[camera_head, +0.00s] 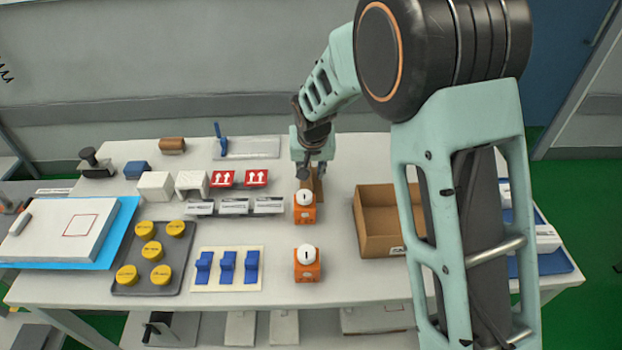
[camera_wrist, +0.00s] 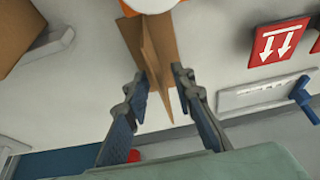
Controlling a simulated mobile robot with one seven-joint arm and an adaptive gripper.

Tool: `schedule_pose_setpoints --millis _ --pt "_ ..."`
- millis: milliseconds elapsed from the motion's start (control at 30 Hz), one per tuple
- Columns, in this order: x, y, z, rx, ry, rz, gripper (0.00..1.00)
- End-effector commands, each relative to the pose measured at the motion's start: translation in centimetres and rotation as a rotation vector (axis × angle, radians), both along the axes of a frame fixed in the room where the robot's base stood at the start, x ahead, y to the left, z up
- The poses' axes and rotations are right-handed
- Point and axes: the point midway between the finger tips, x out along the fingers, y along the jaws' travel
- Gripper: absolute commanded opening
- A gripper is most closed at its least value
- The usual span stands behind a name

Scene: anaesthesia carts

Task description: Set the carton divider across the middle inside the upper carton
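The carton divider (camera_head: 317,184) is a brown cardboard piece standing on the table behind the orange block with a white knob. In the wrist view the divider (camera_wrist: 152,48) shows thin upright panels, and its near end lies between my fingers. My gripper (camera_head: 306,172) is over it with the fingers pointing down. In the wrist view my gripper (camera_wrist: 162,84) is open, one finger on each side of the divider, with gaps visible. An open brown carton (camera_head: 378,247) stands to the right; my arm hides its right part. A corner of a carton (camera_wrist: 14,35) shows in the wrist view.
Two orange blocks with white knobs (camera_head: 307,270) stand left of the carton. Red arrow labels (camera_head: 256,178), blue clips (camera_head: 228,268) and a grey tray of yellow caps (camera_head: 122,287) lie further left. Bare table (camera_head: 340,290) shows in front of the carton.

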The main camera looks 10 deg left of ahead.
Motion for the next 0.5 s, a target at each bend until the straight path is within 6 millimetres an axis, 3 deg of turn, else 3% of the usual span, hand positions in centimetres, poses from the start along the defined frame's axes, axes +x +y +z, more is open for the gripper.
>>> schedule_pose_setpoints --millis 133,400,500 --pt "0.56 0.12 -1.34 0.000 0.000 0.000 0.23" --pt "0.66 0.16 -1.57 0.000 -0.001 0.000 0.23" --pt "0.66 0.16 -1.56 0.000 -0.001 0.000 0.13"
